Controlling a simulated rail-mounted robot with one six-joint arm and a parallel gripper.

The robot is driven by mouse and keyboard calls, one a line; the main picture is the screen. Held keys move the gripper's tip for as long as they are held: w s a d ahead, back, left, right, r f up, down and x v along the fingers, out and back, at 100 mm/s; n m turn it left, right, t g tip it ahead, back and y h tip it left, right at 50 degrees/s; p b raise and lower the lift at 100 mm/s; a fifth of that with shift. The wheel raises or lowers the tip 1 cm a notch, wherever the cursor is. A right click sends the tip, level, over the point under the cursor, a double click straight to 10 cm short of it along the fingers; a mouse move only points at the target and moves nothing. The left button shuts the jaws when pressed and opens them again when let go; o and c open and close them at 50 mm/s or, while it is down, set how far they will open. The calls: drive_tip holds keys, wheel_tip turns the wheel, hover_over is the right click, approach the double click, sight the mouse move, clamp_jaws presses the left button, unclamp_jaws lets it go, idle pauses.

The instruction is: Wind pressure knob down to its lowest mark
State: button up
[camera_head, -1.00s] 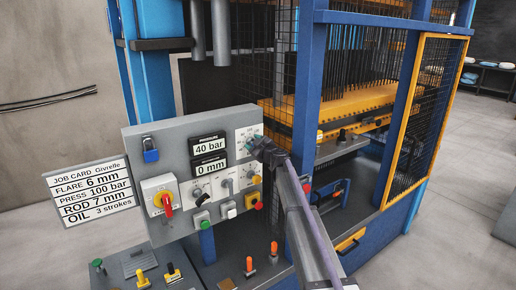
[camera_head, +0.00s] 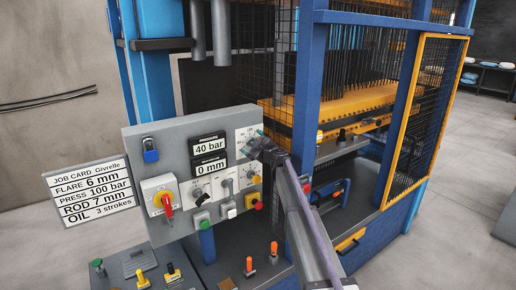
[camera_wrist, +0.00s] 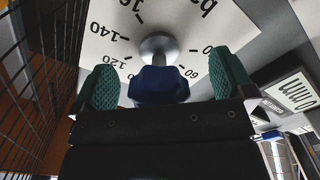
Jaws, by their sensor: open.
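The pressure knob (camera_wrist: 158,87) shows in the wrist view as a blue grip in front of a round silver hub (camera_wrist: 159,47). A gap shows on each side, narrower on the left. The pressure display (camera_head: 208,147) reads 40 bar.
The grey panel (camera_head: 180,130) also carries a 0 mm display (camera_head: 209,166), a red-handled switch (camera_head: 164,200), smaller knobs and buttons. A job card (camera_head: 92,188) hangs to the left. The blue press frame (camera_head: 308,90) and wire mesh stand close on the right.

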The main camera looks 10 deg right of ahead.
drive_tip(key=v, duration=0.7)
idle(0.3)
drive_tip(key=s+a+f+m+g+y+b, duration=0.1)
drive_tip(key=s+a+f+m+g, duration=0.3)
drive_tip(key=s, duration=0.4)
drive_tip(key=s+a+f+m+g+b, duration=0.1)
drive_tip(key=s+a+f+m+g, duration=0.1)
drive_tip(key=s+f+g, duration=0.5)
drive_tip(key=s+d+f+m+g+h+b, duration=0.1)
drive_tip(key=s+f, duration=0.4)
drive_tip(key=s, duration=0.6)
drive_tip(key=s+d+f+m+g+h+b, duration=0.1)
drive_tip(key=s+f+m+g+h+b, duration=0.1)
drive_tip(key=s, duration=0.9)
drive_tip(key=s+d+f+m+g+h+b, duration=0.1)
drive_tip(key=s+f+m+g+h+b, duration=0.1)
drive_tip(key=s+f, duration=0.5)
drive_tip(key=s+m+h+b, duration=0.1)
drive_tip(key=s+m+h, duration=0.1)
drive_tip(key=s+h, duration=0.1)
drive_tip(key=shift+s+d+f+b, duration=0.25)
drive_tip(key=shift+s+f+b, duration=0.1)
drive_tip(key=shift+s, duration=0.15)
